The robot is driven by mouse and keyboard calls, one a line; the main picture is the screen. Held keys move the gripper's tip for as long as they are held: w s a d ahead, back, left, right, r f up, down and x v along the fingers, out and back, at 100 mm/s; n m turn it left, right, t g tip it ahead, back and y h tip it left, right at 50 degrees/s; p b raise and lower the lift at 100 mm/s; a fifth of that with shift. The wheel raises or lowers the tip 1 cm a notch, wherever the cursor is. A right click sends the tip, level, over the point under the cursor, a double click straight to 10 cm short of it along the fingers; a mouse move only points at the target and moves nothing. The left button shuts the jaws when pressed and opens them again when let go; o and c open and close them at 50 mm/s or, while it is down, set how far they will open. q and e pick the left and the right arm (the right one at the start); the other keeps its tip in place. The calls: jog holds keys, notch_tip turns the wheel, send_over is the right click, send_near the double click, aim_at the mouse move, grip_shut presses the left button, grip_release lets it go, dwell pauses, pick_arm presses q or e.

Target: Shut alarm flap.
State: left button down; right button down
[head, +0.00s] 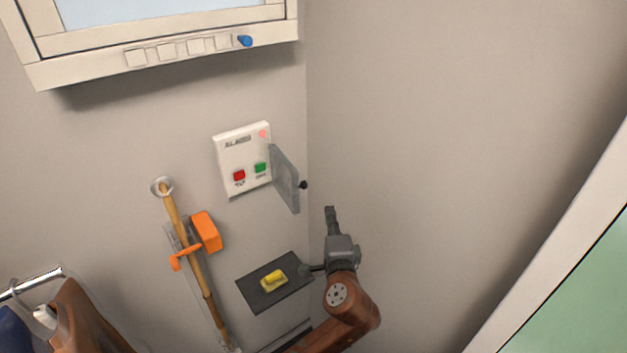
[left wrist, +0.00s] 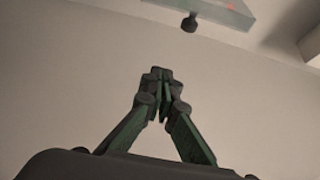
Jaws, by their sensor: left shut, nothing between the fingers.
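The white alarm panel (head: 243,158) is on the wall, with a red button (head: 239,175), a green button (head: 260,167) and a lit red lamp near its top right. Its clear grey flap (head: 284,178) is hinged at the panel's right side and stands open, with a dark knob (head: 303,185) on it. My left gripper (head: 330,210) is shut and empty, below and to the right of the knob, apart from it. In the left wrist view the shut fingertips (left wrist: 162,76) point up, with the knob (left wrist: 189,23) and flap (left wrist: 222,8) above them. My right gripper is not in view.
A dark plate (head: 250,290) with a yellow piece (head: 273,281) is left of my left gripper. A wooden pole (head: 200,270) with orange parts (head: 206,231) is farther left. A screen unit (head: 165,50) overhangs above. The wall right of the flap is clear.

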pick_arm(q)
jog(key=w+a+r+p, duration=0.2)
jog(key=w+a+p, duration=0.2)
jog(key=w, duration=0.3)
jog(key=shift+w+a+r, duration=0.2)
jog(key=shift+a+r, duration=0.05)
jog(key=shift+a, duration=0.05)
dwell(0.3)
